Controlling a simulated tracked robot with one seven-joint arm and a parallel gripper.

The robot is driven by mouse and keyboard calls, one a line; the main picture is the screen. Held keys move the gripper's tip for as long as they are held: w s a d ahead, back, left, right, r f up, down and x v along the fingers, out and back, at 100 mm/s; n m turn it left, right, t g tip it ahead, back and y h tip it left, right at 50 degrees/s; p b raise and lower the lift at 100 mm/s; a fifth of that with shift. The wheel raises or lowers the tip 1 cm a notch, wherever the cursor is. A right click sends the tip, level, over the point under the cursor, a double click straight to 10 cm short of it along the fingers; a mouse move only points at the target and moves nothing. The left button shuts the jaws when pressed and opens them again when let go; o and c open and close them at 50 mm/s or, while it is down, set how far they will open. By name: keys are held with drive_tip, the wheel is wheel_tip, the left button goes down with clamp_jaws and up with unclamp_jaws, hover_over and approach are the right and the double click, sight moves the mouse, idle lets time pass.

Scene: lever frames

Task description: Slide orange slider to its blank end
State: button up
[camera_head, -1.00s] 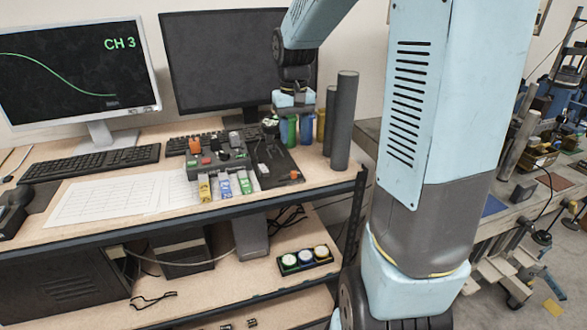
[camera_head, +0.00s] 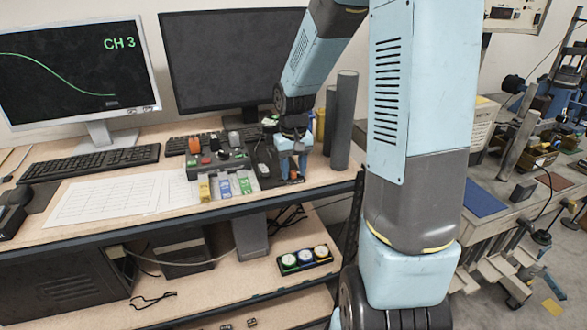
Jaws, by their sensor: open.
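The orange slider (camera_head: 293,175) is a small orange piece near the front right corner of a dark panel (camera_head: 266,181) on the desk. My gripper (camera_head: 292,177) points down with its fingers around or just in front of the slider, and is open. The fingers and the blue gripper body hide much of the panel's right side. I cannot tell whether the fingers touch the slider, nor which end of its track is blank.
A control box (camera_head: 217,158) with an orange knob (camera_head: 194,146) and coloured switches (camera_head: 225,186) stands just left. Dark grey cylinders (camera_head: 343,120) stand upright close to the right of my gripper. A yellow cylinder (camera_head: 320,125) is behind. Papers (camera_head: 105,198) lie left.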

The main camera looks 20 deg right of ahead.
drive_tip(key=shift+c, duration=0.4)
clamp_jaws()
